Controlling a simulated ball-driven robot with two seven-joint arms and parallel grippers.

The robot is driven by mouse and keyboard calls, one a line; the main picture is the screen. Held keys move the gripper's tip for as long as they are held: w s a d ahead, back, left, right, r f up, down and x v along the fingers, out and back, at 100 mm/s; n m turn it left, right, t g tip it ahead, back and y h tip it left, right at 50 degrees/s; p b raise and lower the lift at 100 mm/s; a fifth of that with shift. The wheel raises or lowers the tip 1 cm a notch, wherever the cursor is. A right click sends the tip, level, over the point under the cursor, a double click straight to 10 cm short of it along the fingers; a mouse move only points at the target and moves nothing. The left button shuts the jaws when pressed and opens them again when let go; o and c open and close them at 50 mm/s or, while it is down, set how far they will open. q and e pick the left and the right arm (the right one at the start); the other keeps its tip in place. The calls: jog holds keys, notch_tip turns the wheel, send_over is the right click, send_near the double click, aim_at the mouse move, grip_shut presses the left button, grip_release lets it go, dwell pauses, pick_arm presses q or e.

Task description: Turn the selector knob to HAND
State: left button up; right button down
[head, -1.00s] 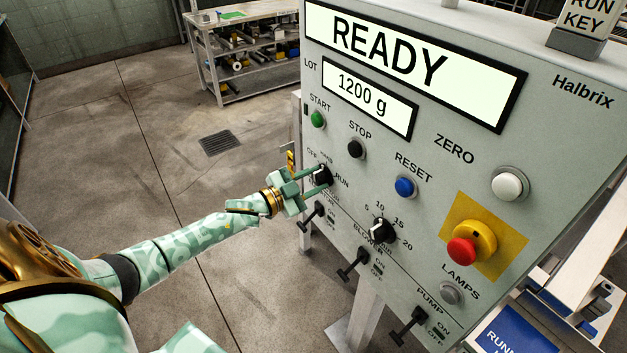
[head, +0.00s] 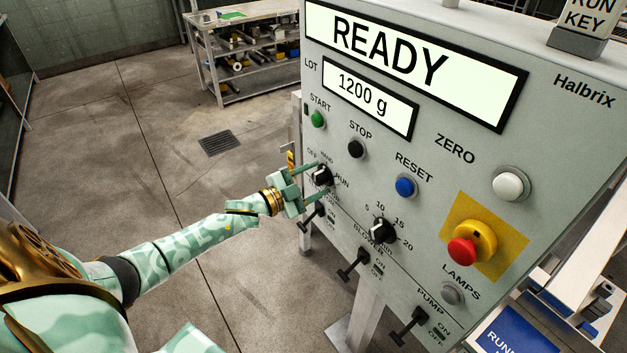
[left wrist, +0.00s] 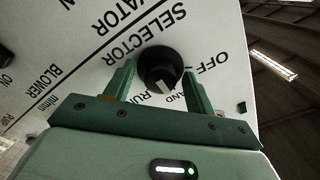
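The black selector knob (head: 322,175) is on the panel, below the green START button. Its labels OFF, HAND and RUN lie around it, HAND between the other two. My left gripper (head: 315,181) is at the knob with its fingers spread, one on each side. In the left wrist view the knob (left wrist: 160,66) sits between the two fingers of the left gripper (left wrist: 159,72), with narrow gaps. The knob's white mark faces the HAND and RUN side, apparently close to HAND; a finger partly covers HAND. My right gripper is out of view.
The panel (head: 455,185) carries the STOP button (head: 357,148), blue RESET button (head: 405,186), a dial (head: 383,230) and a red emergency button (head: 463,250). Black toggle levers (head: 312,217) stick out below the knob. Open floor lies left of the panel.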

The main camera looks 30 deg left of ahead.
pick_arm(q)
jog(key=p+v, duration=0.1)
jog(key=v, duration=1.5)
jog(key=shift+s, duration=0.15)
